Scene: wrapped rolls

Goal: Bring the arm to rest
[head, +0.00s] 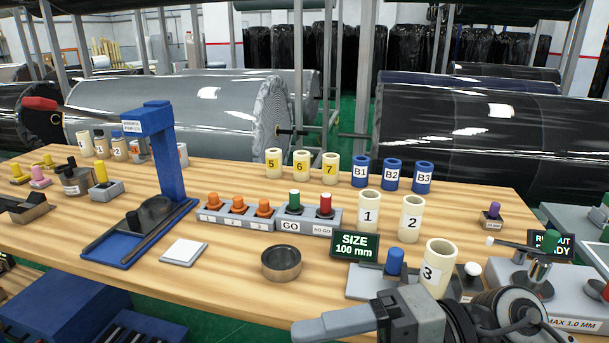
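My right gripper (338,323) shows at the bottom of the head view, low in front of the table's front edge, with its light grey finger pointing left. It is seen side-on, and I cannot tell whether it is open or shut; no held object shows. My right arm comes in from the lower right. Cream tube 3 (437,267) stands upright just behind the gripper in the picture. My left gripper is not in view.
The wooden table (225,300) carries a blue stand (165,150), a metal ring (281,262), a GO/NO GO block (290,228), a SIZE 100 mm sign (355,246) and several numbered tubes. A runout gauge (540,265) stands at right. Large wrapped rolls (180,112) lie behind.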

